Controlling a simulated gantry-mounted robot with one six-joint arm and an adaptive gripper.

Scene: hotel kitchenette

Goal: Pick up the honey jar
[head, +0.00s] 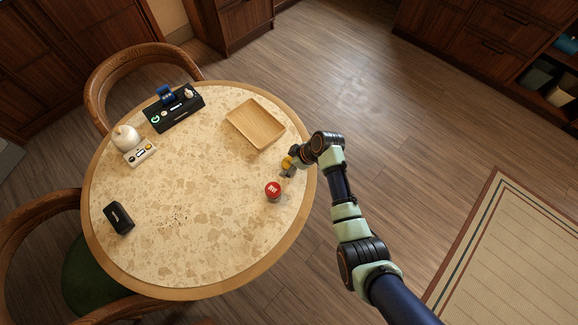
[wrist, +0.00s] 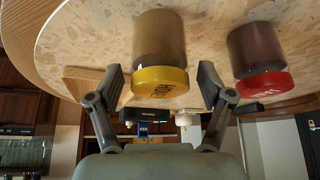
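The honey jar, with a yellow lid and amber-brown body, stands on the round table near its right edge; its lid shows in the head view (head: 286,162), partly hidden by my gripper (head: 290,169). In the wrist view, which looks upside down, the honey jar (wrist: 160,50) appears between the fingertips of my gripper (wrist: 160,84). The fingers are open, one on each side of the lid, with a small gap visible on both sides. The lid has dark lettering.
A red-lidded jar (head: 273,190) stands close by and also shows in the wrist view (wrist: 258,60). A wooden tray (head: 232,121) lies behind. A black station (head: 173,108), a white pot (head: 125,137) and a black box (head: 118,218) stand farther left. The table's middle is clear.

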